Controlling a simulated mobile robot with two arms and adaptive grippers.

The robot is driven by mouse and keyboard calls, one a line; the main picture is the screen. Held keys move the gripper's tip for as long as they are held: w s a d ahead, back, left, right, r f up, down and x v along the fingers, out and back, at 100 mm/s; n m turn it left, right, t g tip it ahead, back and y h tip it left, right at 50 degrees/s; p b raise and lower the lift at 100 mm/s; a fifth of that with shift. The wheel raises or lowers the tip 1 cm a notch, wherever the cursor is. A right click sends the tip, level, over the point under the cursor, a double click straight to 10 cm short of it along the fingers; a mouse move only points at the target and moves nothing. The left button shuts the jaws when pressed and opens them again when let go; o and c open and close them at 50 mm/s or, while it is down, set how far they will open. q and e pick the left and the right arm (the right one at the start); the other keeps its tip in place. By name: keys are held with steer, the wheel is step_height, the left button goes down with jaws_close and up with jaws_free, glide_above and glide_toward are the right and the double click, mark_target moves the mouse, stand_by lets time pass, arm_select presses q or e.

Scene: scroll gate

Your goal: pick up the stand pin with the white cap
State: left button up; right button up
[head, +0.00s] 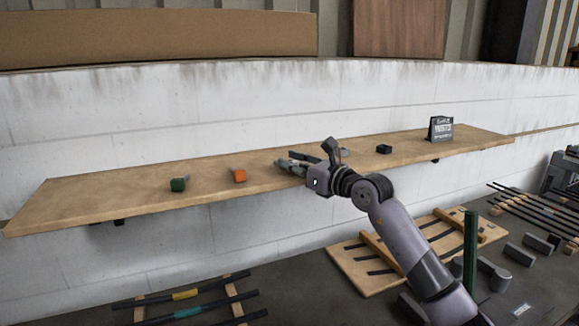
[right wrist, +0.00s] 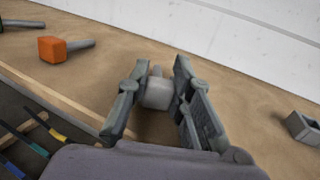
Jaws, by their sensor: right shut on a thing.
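The stand pin with the white cap (right wrist: 158,94) lies on the wooden shelf, its pale cap between the fingers of my right gripper (right wrist: 160,76) in the right wrist view. The gripper is shut on it, and a short bit of its shaft shows beyond the cap. I cannot tell any gap between pin and shelf. My left gripper is not in view.
An orange-capped pin (head: 239,175) and a green-capped pin (head: 178,184) lie left of the gripper. A white wall rises behind; racks with rods lie below.

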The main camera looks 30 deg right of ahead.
jaws_close()
steer(key=shift+r, duration=0.15)
